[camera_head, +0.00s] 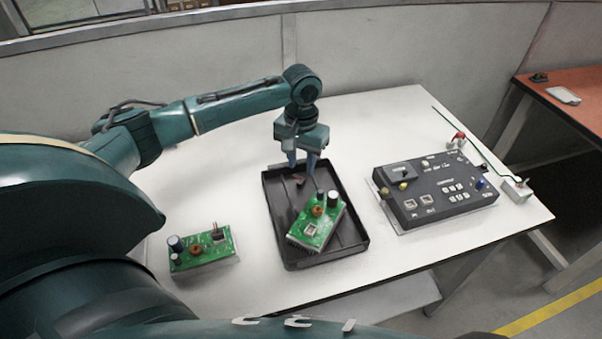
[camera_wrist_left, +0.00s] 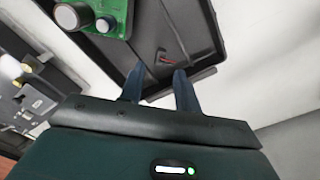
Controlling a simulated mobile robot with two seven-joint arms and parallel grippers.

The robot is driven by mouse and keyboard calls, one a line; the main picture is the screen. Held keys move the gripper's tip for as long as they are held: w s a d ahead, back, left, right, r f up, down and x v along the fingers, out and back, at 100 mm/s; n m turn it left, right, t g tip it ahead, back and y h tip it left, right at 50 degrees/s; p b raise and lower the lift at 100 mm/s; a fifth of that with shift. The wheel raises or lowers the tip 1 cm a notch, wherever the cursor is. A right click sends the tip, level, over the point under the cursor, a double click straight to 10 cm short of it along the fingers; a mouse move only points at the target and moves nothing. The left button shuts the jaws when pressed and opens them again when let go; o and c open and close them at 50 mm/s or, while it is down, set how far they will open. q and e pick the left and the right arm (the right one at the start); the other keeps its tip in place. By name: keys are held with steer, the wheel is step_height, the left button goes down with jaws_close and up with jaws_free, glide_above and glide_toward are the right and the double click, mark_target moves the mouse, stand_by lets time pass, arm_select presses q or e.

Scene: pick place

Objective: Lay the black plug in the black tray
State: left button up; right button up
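The black tray (camera_head: 283,256) lies on the white table, and it also shows in the wrist view (camera_wrist_left: 205,30). A small dark plug with a reddish part (camera_head: 299,181) appears to lie on the tray floor near its back end. It shows in the wrist view (camera_wrist_left: 167,58) just beyond my fingertips, apart from them. My left gripper (camera_head: 302,170) points down over the back of the tray. Its two blue fingers (camera_wrist_left: 160,75) stand apart with nothing between them. My right gripper is not in view.
A green circuit board (camera_head: 318,220) sits in the tray, in front of the plug. Another board (camera_head: 201,250) lies on the table to the left. A black control box (camera_head: 437,190) stands to the right, with a thin cable and white connector (camera_head: 517,188) beyond it.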

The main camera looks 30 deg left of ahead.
mark_target(301, 181)
arm_select(q)
step_height(301, 181, up, 7)
steer(key=shift+r, duration=0.2)
stand_by(0.6)
